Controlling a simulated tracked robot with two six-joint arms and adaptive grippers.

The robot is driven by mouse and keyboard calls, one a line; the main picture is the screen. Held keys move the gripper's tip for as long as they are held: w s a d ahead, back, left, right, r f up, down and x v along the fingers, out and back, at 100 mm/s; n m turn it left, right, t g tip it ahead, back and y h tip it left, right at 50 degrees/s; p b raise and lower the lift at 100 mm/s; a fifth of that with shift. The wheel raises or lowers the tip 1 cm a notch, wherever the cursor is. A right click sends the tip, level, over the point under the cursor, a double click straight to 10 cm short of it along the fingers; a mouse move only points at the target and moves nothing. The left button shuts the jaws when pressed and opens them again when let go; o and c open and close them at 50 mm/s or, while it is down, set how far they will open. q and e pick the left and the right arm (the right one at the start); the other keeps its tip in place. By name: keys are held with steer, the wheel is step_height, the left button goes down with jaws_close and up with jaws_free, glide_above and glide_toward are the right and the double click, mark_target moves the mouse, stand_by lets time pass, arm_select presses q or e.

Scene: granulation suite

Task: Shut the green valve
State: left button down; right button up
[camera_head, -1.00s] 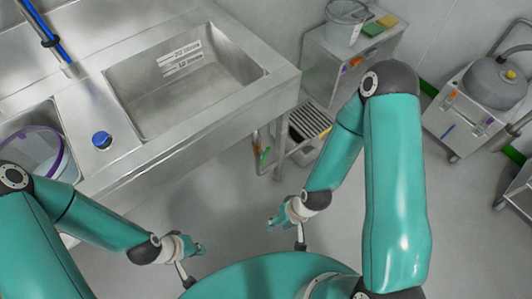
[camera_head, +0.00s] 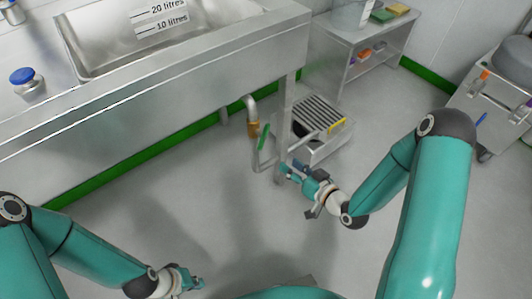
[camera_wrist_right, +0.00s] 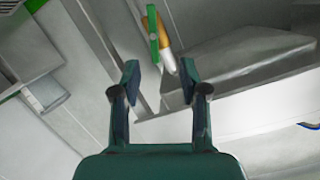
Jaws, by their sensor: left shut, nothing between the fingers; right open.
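The green valve handle (camera_head: 263,136) sits on a brass fitting (camera_head: 253,128) on the pipe under the sink's right end. The handle stands roughly upright, alongside the pipe. My right gripper (camera_head: 291,170) is open and empty, below and right of the valve in the head view, apart from it. In the right wrist view the green handle (camera_wrist_right: 153,30) and brass fitting (camera_wrist_right: 165,32) show beyond and between the open fingertips (camera_wrist_right: 160,76). My left gripper (camera_head: 193,281) is shut and empty, low at the left centre, far from the valve.
The steel sink bench (camera_head: 190,88) overhangs the pipe, and its leg (camera_head: 285,115) stands just right of the valve. A slatted steel step box (camera_head: 325,150) stands right of that leg. A steel trolley (camera_head: 362,45) is behind. The floor (camera_head: 200,205) in front is clear.

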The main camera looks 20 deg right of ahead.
mark_target(266, 135)
arm_select(q)
step_height(266, 135, down, 8)
steer(key=b, duration=0.6)
steer(key=shift+f, duration=0.2)
arm_select(e)
steer(key=w+a+t, duration=0.1)
steer(key=w, duration=0.4)
steer(key=w+a+f, duration=0.1)
steer(key=w, duration=0.4)
steer(key=w+a+t, duration=0.1)
steer(key=w, duration=0.5)
steer(key=shift+a+f+t+y, duration=0.2)
steer(key=shift+a+t+y, duration=0.05)
steer(key=shift+t+y, duration=0.05)
steer(key=shift+c, duration=0.4)
arm_select(q)
steer(key=shift+a, duration=0.1)
arm_select(e)
steer(key=shift+d, duration=0.1)
jaws_close()
